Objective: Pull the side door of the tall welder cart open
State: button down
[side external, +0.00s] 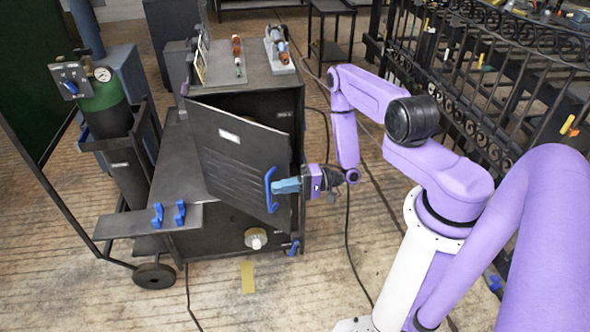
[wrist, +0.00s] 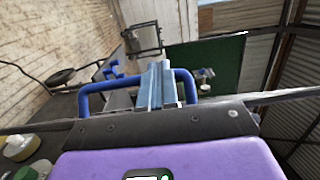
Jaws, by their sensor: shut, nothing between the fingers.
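The tall welder cart (side external: 285,103) is a dark box in the middle of the side view. Its dark side door (side external: 240,160) stands partly open, its free edge swung out from the cart body. A blue loop handle (side external: 270,190) is near that edge; it also spans the wrist view (wrist: 97,87). My gripper (side external: 276,187) is at the handle with its grey-blue fingers shut and nothing between them. In the wrist view the fingers (wrist: 155,83) overlap the handle's bar within its width. Whether they touch or hook it I cannot tell.
A green gas cylinder (side external: 103,105) stands at the cart's left. A low shelf with blue hooks (side external: 157,215) juts out left of the door. A tool clamp (side external: 280,50) sits on top. A black iron gate (side external: 490,75) stands behind my arm. The floor in front is mostly clear, with cables.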

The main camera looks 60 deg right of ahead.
jog(key=w+a+t+h, duration=0.1)
jog(key=w+a, duration=0.3)
jog(key=a, duration=0.7)
jog(key=w+a+m+t+h, duration=0.1)
jog(key=w+a, duration=0.4)
jog(key=a, duration=0.6)
jog(key=shift+w+a+r+m, duration=0.15)
jog(key=shift+w+a+m, duration=0.05)
jog(key=shift+w+m, duration=0.1)
jog(key=shift+s, duration=0.1)
jog(key=s+a+y, duration=0.1)
jog(key=s+a, duration=0.5)
jog(key=s, duration=0.5)
jog(key=shift+f+n+g, duration=0.2)
jog(key=shift+n+g, duration=0.2)
